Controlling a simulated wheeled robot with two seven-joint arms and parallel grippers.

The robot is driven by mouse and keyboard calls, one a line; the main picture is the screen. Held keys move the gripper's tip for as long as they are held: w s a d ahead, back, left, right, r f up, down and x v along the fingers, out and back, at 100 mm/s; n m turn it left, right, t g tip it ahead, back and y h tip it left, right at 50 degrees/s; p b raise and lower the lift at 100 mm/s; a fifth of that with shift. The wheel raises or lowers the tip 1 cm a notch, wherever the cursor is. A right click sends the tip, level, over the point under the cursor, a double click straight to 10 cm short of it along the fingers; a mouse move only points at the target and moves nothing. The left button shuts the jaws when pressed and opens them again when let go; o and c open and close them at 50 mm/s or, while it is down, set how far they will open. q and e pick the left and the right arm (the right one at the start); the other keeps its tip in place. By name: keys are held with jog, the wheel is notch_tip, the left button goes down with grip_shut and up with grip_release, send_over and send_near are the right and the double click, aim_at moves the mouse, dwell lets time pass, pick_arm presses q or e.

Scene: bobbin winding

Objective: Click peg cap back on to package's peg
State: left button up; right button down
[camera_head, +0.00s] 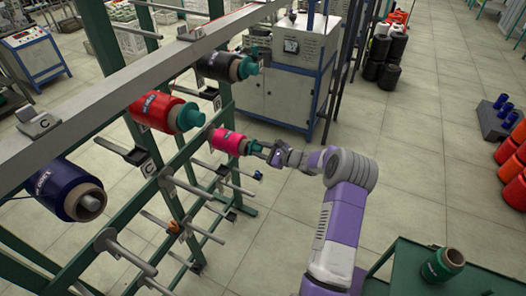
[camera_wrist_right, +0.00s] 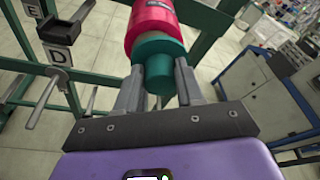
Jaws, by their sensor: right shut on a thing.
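A pink-red thread package (camera_head: 228,141) sits on a peg of the green rack, facing my right arm. A teal peg cap (camera_head: 253,147) is at its front end, in line with the package. My right gripper (camera_head: 266,151) is shut on the cap. In the right wrist view the cap (camera_wrist_right: 160,72) is between the two grey fingers of the right gripper (camera_wrist_right: 158,76), against the front of the package (camera_wrist_right: 162,22). I cannot tell whether the cap is fully seated, and the peg itself is hidden. My left gripper is not in view.
Red (camera_head: 158,110) and black (camera_head: 216,66) packages with teal caps and a blue package (camera_head: 66,188) hang on the rack (camera_head: 110,200). Several bare pegs stick out below. A green table (camera_head: 405,262) holds a dark green spool (camera_head: 442,265).

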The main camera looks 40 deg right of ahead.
jog(key=shift+w+a, duration=0.1)
jog(key=shift+w, duration=0.2)
dwell(0.4)
jog(key=shift+w, duration=0.15)
jog(key=c, duration=0.6)
grip_release()
jog(key=v, duration=0.7)
jog(key=shift+s+p, duration=0.35)
jog(key=shift+p, duration=0.05)
